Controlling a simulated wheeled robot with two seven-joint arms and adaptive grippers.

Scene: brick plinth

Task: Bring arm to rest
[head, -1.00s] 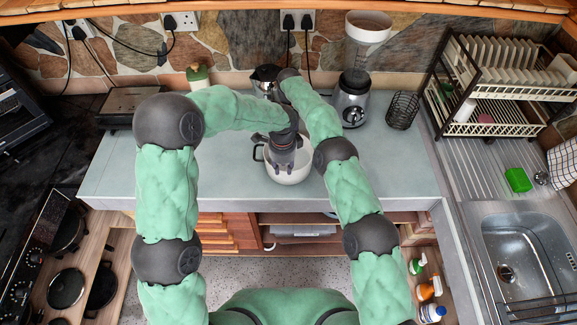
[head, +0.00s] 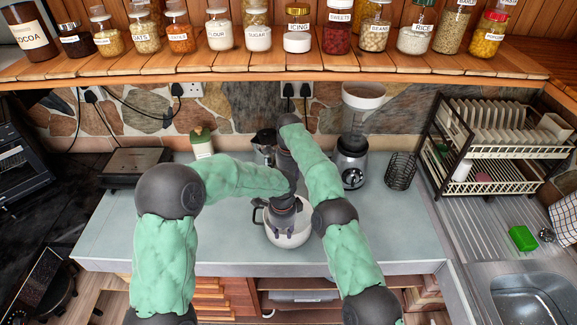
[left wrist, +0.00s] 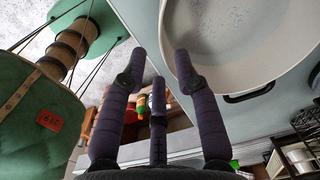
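My left gripper (head: 285,215) hangs over a white pot (head: 289,240) with a dark handle on the counter. In the left wrist view, its dark fingers (left wrist: 160,62) are spread apart with nothing between them. The pale bowl of the pot (left wrist: 245,45) is beside the right-hand finger there; I cannot tell whether they touch. My right arm (head: 317,170) reaches up over the counter, and its dark wrist end is partly behind my left arm. The right gripper cannot be made out.
A moka pot (head: 264,143), a blender (head: 353,150) and a black wire holder (head: 400,170) stand behind the arms. A dish rack (head: 500,150) and sink (head: 535,300) are at right. A shelf (head: 270,68) of jars runs above. The counter's front left is clear.

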